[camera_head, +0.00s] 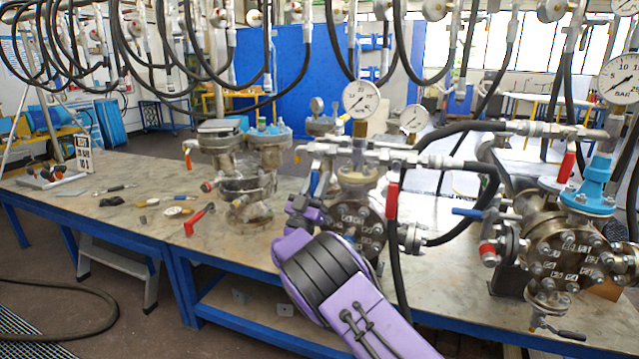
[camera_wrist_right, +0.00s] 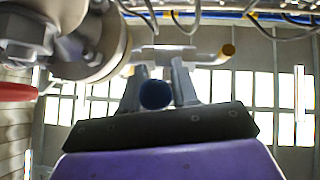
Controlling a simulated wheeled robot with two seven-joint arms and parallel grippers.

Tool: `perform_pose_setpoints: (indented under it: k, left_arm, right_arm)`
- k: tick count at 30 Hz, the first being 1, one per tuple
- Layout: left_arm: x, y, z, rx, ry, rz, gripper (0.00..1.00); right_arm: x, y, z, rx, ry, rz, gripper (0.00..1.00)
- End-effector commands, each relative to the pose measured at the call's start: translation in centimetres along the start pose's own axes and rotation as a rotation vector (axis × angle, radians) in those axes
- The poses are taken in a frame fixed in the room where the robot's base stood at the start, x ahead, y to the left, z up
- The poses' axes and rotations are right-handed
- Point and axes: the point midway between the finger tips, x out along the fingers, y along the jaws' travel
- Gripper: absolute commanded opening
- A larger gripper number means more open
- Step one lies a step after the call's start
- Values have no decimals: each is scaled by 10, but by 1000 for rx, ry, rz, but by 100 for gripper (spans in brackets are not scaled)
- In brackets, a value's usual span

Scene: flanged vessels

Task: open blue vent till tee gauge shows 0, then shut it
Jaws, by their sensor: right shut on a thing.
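The blue vent handle (camera_head: 315,182) is on the left side of the tee pipework above the middle flanged vessel (camera_head: 357,222). My right gripper (camera_head: 310,198) reaches it from below, on the purple arm. In the right wrist view, my right gripper (camera_wrist_right: 157,88) is shut on the blue handle (camera_wrist_right: 155,95), seen end-on between its fingers. The tee gauge (camera_head: 362,99) is a white round dial standing above the tee; its needle is too small to read surely. My left gripper is out of view.
A red-handled lever (camera_head: 392,200) and a black hose hang right of the middle vessel. Another vessel (camera_head: 565,250) with a blue fitting stands at the right. Tools and a red-handled valve (camera_head: 198,220) lie on the bench (camera_head: 130,222) at left. Hoses hang overhead.

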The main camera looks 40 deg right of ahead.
Motion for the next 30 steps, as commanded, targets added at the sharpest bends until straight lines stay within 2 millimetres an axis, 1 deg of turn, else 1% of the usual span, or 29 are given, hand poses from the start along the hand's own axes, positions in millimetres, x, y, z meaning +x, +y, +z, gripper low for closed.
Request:
perform_pose_setpoints:
  k: [6,7,8,9,16,19,23,27,30]
  left_arm:
    - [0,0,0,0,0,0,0]
    - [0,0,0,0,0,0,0]
    - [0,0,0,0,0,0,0]
    - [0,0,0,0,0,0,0]
    - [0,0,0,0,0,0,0]
    - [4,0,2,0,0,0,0]
    - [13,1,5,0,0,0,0]
    - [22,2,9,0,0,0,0]
    - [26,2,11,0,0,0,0]
  right_arm:
    - [2,0,-1,-4,4,0,0]
    - [2,0,-1,-4,4,0,39]
    - [2,0,-2,-3,4,0,49]
    - [2,0,-2,-2,4,0,50]
    - [0,-2,-2,1,2,-2,50]
    - [-10,-3,-1,2,2,-3,50]
    - [-39,-4,1,2,2,-6,50]
    - [-73,-3,1,2,2,-5,50]
    - [-91,-3,1,2,3,-4,50]
